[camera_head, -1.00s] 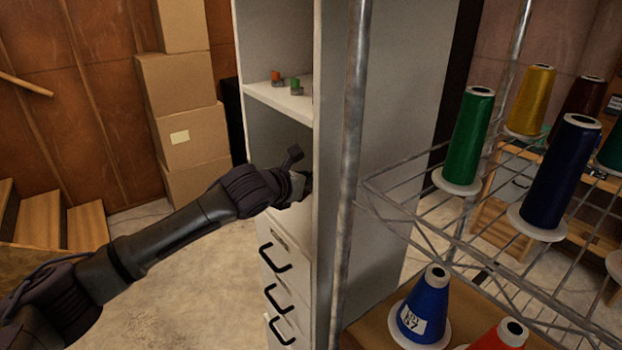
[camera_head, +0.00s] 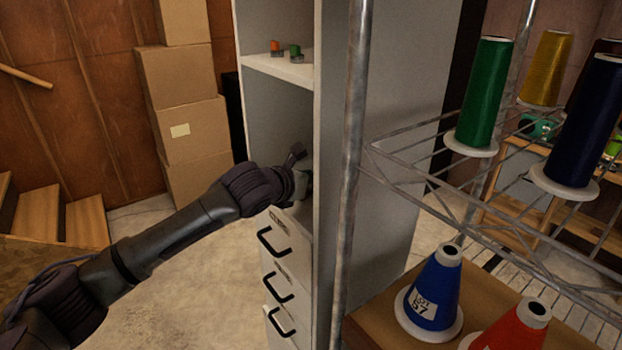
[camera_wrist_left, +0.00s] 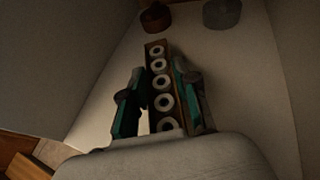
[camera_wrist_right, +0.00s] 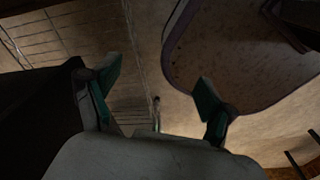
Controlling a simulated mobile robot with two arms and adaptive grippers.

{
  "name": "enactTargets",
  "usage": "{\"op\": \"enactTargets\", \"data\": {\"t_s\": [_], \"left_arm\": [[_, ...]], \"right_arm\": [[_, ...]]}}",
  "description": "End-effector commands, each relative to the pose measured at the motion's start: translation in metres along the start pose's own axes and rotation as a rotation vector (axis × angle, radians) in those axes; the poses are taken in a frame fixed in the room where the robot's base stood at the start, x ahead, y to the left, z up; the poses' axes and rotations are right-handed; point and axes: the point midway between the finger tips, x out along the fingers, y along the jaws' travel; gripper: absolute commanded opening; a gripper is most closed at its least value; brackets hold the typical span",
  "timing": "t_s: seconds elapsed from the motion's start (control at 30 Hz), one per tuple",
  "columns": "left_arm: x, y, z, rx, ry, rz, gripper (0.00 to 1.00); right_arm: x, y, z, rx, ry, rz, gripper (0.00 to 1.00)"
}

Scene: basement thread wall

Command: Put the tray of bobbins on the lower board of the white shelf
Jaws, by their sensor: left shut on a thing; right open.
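The tray of bobbins (camera_wrist_left: 149,52) is a narrow brown tray with a row of several white ring-shaped bobbins. It shows in the left wrist view between the fingers of my left gripper (camera_wrist_left: 158,100), which is shut on it. In the head view my left gripper (camera_head: 298,182) reaches into the lower open compartment of the white shelf (camera_head: 285,110), above the drawers, and the tray is hidden there. In the left wrist view the tray is over a pale board (camera_wrist_left: 235,75); I cannot tell whether it touches. My right gripper (camera_wrist_right: 155,105) is open and empty.
A metal post (camera_head: 352,150) and a wire rack (camera_head: 480,215) with thread cones stand right of the shelf. Two small spools (camera_head: 285,49) sit on the board above. Two round dark objects (camera_wrist_left: 222,13) are deeper in the compartment. Cardboard boxes (camera_head: 185,110) stand behind left.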

Motion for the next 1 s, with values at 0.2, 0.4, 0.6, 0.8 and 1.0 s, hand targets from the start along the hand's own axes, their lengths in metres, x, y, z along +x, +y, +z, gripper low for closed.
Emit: {"op": "enactTargets", "data": {"t_s": [0.2,0.4,0.6,0.8,1.0], "left_arm": [[0.001,0.0,-0.003,0.0,0.0,0.0,0.09],[0.003,0.0,-0.007,0.0,0.0,0.001,0.09],[0.004,0.001,-0.011,0.0,0.0,0.001,0.09],[0.004,0.0,-0.01,0.0,0.0,0.001,0.59],[0.004,0.0,-0.01,0.0,0.0,0.001,0.59]], "right_arm": [[0.001,0.0,0.001,-0.001,-0.001,-0.001,0.84],[0.001,-0.001,0.001,-0.002,-0.001,-0.001,0.84],[0.002,-0.002,0.0,-0.002,-0.001,-0.003,0.84],[0.002,-0.004,-0.001,-0.001,0.0,-0.005,0.84],[0.002,-0.004,-0.002,-0.001,0.002,-0.005,0.84]]}}
